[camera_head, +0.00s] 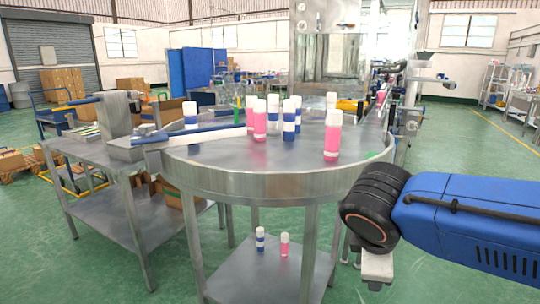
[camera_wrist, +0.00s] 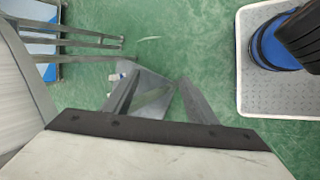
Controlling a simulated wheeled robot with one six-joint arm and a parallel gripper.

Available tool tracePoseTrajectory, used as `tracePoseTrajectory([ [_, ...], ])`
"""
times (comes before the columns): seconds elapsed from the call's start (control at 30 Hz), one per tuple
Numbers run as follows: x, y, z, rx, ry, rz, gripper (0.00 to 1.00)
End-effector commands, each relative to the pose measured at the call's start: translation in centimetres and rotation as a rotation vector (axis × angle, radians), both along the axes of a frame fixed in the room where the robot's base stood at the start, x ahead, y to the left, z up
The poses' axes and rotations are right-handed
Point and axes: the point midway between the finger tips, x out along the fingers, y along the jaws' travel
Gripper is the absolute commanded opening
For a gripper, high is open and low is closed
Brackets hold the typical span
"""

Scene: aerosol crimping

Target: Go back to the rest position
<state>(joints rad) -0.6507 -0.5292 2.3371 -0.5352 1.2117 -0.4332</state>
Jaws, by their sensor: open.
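My gripper (camera_wrist: 159,75) is open and empty in the wrist view, its two grey fingers apart with a grey metal surface and green floor behind them. In the head view my blue arm reaches in from the right. Its black wrist is beside the right edge of the round steel table (camera_head: 270,183), and only a pale part of the gripper (camera_head: 377,266) shows below the wrist; the fingers are hidden there. Several pink and blue cans with white caps stand upright on the table, among them a pink can (camera_head: 332,140) near the right edge and a blue can (camera_head: 289,122).
A blue can (camera_head: 260,240) and a pink can (camera_head: 284,246) stand on the lower shelf (camera_head: 265,275). A steel side table (camera_head: 90,150) adjoins at the left. A conveyor machine (camera_head: 412,95) stands behind, right. Green floor (camera_head: 460,135) is open at the right.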

Motion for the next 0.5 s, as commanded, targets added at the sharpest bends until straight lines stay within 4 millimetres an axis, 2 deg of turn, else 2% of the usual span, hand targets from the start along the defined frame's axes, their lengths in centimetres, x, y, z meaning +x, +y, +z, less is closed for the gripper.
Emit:
tracePoseTrajectory([
  [0.03, -0.5, -1.0, -0.5, 0.039, 0.0, -0.059, 0.52],
  [0.2, -2.1, -3.0, -2.1, 0.183, -0.011, -0.256, 0.52],
  [0.5, -4.7, -5.4, -4.5, 0.434, -0.055, -0.611, 0.52],
])
